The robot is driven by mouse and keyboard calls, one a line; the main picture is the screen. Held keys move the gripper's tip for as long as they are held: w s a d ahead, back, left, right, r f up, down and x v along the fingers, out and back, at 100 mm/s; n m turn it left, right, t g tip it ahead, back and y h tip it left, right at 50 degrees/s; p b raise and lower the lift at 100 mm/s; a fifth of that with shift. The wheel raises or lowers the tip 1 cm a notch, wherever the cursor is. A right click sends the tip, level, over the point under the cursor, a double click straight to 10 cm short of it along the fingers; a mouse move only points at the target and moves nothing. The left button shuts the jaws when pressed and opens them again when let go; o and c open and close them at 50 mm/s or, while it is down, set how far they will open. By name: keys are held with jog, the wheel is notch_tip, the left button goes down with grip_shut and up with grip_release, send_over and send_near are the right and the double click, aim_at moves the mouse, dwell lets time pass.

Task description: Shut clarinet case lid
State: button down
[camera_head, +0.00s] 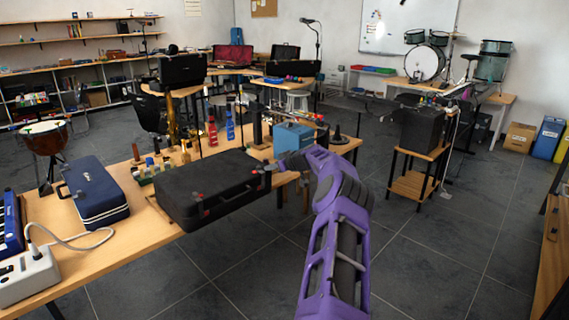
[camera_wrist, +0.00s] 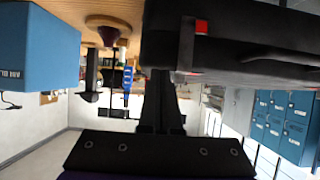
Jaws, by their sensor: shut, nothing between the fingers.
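A black case (camera_head: 208,188) with red latch parts, which I take as the clarinet case, lies on the wooden table. Its lid looks down on its base, with only a dark seam along the front; I cannot tell whether it is fully shut. In the wrist view the case (camera_wrist: 240,45) fills the upper right, with a red latch part showing. My gripper (camera_head: 268,168) is at the right end of the case. Its fingers (camera_wrist: 160,82) are shut and empty, right by the case edge; I cannot tell whether they touch it.
A dark blue case (camera_head: 96,192) lies left of the black case. A light blue box (camera_head: 293,137) stands behind my gripper, with red and blue bottles (camera_head: 230,122) and small brass items further back.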

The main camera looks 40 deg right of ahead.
jog(key=v, duration=1.7)
jog(key=shift+r, duration=0.15)
